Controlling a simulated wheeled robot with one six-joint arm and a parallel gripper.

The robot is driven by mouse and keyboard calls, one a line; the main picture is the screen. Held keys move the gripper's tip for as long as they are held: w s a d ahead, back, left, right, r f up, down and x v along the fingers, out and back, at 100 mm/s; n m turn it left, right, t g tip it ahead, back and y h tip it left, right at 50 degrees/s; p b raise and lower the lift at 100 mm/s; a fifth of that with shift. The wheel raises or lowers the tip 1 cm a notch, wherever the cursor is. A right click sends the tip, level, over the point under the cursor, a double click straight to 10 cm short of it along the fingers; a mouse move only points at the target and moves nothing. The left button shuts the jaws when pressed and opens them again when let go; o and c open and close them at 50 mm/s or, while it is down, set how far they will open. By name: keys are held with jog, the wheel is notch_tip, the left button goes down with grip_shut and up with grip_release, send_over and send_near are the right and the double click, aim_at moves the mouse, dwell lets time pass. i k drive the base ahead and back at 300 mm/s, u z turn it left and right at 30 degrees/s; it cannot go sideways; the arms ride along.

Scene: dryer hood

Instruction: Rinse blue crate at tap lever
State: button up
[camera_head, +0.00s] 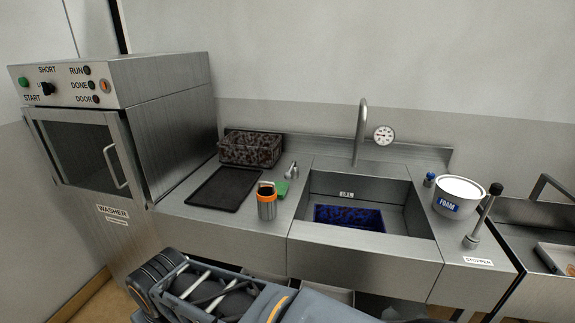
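The blue crate (349,217), dark and mottled, lies on the floor of the steel sink (363,246), near its front wall. The tall curved tap (360,130) rises behind the sink. A short metal lever (291,171) stands on the counter left of the sink; I take it for the tap lever. A taller lever with a dark knob (485,213) stands at the right, behind a label reading STOPPER. My arm crosses the bottom of the picture in front of the counter, but my gripper's fingers do not show.
A washer (122,140) with a shut door stands at the left. The left counter holds a black tray (222,188), a speckled crate (251,149), an orange-and-black canister (267,204) and a green pad (281,187). A FOAM tub (460,193) stands right of the sink.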

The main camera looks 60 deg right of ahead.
aim_at(286, 175)
jog(key=z, duration=0.75)
jog(key=i, duration=0.95)
jog(key=z, duration=0.8)
